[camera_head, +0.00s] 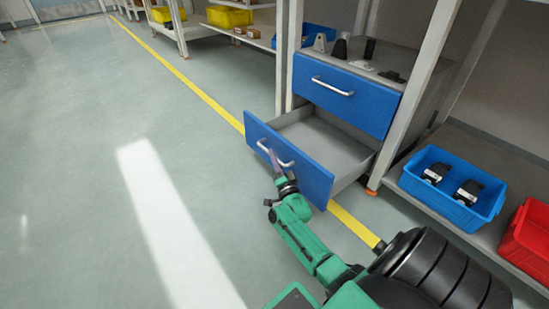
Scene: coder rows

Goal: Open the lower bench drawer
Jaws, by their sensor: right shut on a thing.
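The bench drawer unit has a shut blue upper drawer (345,93) with a light handle. The lower drawer (313,177) has a blue front and stands pulled well out from the cabinet, so its grey, empty-looking inside shows. My right gripper (276,164) is at the lower drawer's light handle (267,153) and is shut on it. The green and black right arm reaches up to it from the bottom right. My left gripper is not in view.
A blue crate (440,205) with two dark parts and a red crate (530,240) stand on the low shelf at right. Small parts lie on top of the drawer unit. A yellow line (200,92) crosses the floor. The floor at left is clear.

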